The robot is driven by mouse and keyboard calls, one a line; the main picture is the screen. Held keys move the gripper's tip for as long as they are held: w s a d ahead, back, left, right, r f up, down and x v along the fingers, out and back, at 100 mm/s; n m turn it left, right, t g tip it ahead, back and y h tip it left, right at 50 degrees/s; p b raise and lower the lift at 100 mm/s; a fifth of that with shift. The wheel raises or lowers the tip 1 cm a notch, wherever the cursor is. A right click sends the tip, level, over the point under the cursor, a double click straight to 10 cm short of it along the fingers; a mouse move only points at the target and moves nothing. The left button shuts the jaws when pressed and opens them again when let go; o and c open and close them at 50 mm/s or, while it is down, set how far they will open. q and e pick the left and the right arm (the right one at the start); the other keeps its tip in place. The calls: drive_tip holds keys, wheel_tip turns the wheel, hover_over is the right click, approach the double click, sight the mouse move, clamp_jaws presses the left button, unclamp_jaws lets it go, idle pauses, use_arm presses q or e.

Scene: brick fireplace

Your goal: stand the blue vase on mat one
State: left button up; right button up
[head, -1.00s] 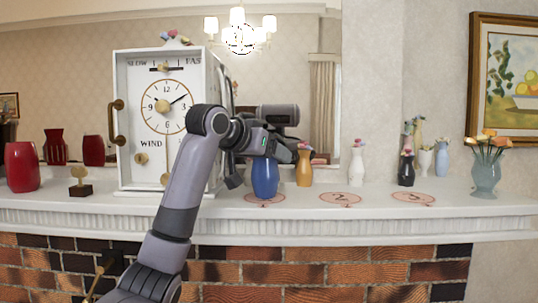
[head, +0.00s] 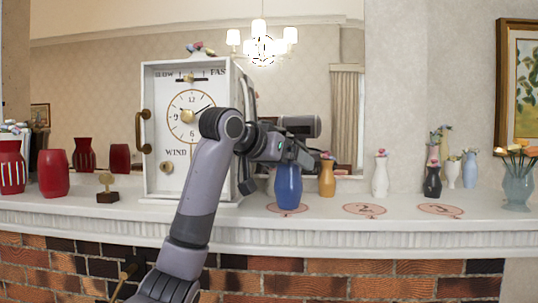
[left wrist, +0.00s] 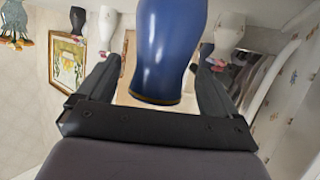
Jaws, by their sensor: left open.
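The blue vase (head: 288,187) stands upright on the mantel, with its base on the pink round mat one (head: 302,209). The vase hides most of that mat, including any number on it. My left gripper (head: 290,158) is at the top of the vase, open. In the left wrist view, which is upside down, the blue vase (left wrist: 160,50) is between the two spread fingers, its gold-edged rim facing the palm. I cannot tell whether either finger touches it. My right gripper is not in view.
An orange vase (head: 327,180) stands close right of the blue one; a white clock (head: 165,180) stands left. Mat two (head: 364,209) and mat three (head: 440,210) are bare. A white vase (head: 380,177) and black vase (head: 432,182) stand behind them. The mantel's front edge is near.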

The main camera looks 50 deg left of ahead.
use_arm(q)
drive_tip(key=b+v, duration=0.1)
drive_tip(key=v, duration=0.8)
drive_tip(key=shift+s, duration=0.25)
drive_tip(key=shift+d, duration=0.1)
